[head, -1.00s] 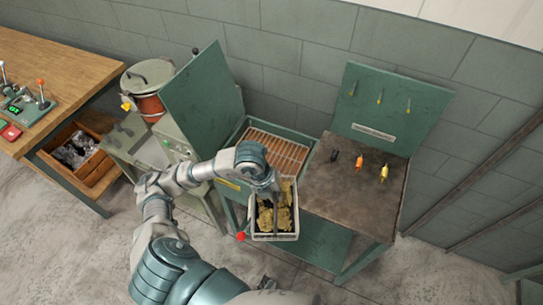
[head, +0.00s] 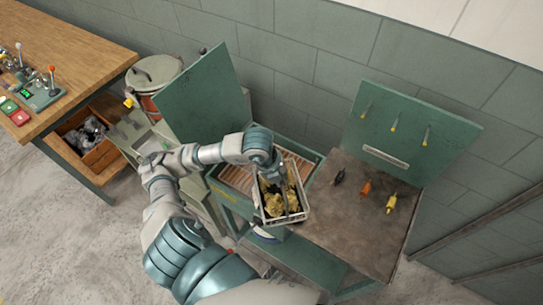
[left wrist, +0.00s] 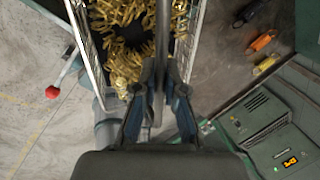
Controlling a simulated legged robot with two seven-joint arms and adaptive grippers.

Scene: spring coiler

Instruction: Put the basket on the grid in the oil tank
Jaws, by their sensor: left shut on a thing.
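My left gripper (head: 285,190) is shut on the handle bar of the basket, and its fingers also show in the left wrist view (left wrist: 161,95). The basket (head: 298,216) is a pale wire box filled with gold-coloured metal pieces (left wrist: 115,35). It hangs tilted in the head view, at the front right part of the oil tank. The green oil tank (head: 228,190) stands with its lid (head: 204,97) raised. Its brown slatted grid (head: 236,178) shows left of the basket and behind it; my arm and the basket hide the rest. My right gripper is not in view.
Right of the tank is a bench (head: 350,220) with black, orange and yellow-handled tools and an upright green panel (head: 413,130). A machine (head: 140,135) and a lidded pot (head: 155,72) stand left. A wooden workbench (head: 70,60) is far left.

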